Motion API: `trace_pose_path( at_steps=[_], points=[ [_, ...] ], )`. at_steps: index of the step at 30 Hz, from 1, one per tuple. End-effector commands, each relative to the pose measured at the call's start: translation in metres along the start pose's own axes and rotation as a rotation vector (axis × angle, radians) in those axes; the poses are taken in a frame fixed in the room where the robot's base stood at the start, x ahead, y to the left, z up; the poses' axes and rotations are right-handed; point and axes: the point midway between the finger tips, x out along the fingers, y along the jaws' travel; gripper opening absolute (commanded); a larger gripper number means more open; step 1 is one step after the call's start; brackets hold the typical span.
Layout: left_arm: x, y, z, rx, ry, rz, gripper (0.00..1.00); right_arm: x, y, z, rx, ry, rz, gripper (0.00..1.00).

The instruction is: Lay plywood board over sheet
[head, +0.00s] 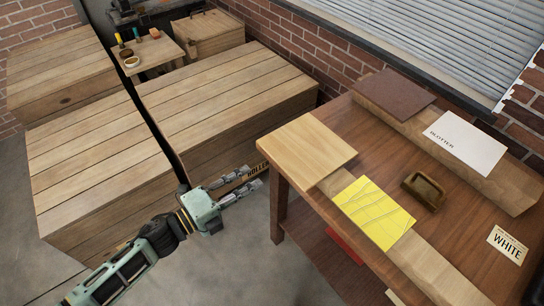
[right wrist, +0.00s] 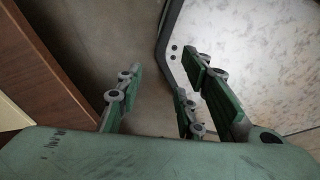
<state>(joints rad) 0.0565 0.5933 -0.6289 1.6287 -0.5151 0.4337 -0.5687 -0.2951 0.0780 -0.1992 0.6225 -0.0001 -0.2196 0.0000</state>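A light, square plywood board (head: 306,147) lies at the near left end of the table, partly over the front wooden rail. A yellow sheet (head: 374,211) with faint lines lies on the same rail, to the right of the board and apart from it. A white sheet marked "BLOTTER" (head: 465,143) lies on the back rail. My left gripper (head: 258,178) is open and empty, left of the plywood board and apart from it. My right gripper (right wrist: 165,90) is open in the right wrist view, with nothing between its fingers; it does not show in the head view.
A dark brown board (head: 394,95) lies on the back rail. A small brown block-like object (head: 423,190) and a "WHITE" card (head: 508,244) lie on the table (head: 460,215). Large wooden crates (head: 225,95) fill the left. Bare floor (head: 235,255) lies between.

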Motion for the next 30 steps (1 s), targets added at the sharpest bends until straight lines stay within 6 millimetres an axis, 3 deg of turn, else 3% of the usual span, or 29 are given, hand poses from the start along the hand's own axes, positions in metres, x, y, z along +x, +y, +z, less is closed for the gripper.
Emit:
trace_pose_path(
  at_steps=[7,21,30],
  points=[
    [0.019,-0.004,-0.003,0.015,0.013,-0.008,0.20,0.001,-0.003,0.005,0.000,-0.006,-0.003,0.34],
    [0.084,-0.004,-0.003,0.011,0.010,-0.006,0.20,0.009,-0.002,0.010,-0.001,-0.012,-0.002,0.34],
    [0.100,-0.004,-0.003,0.011,0.009,-0.005,0.20,0.011,0.001,0.008,-0.003,-0.010,0.002,0.34]
  ],
)
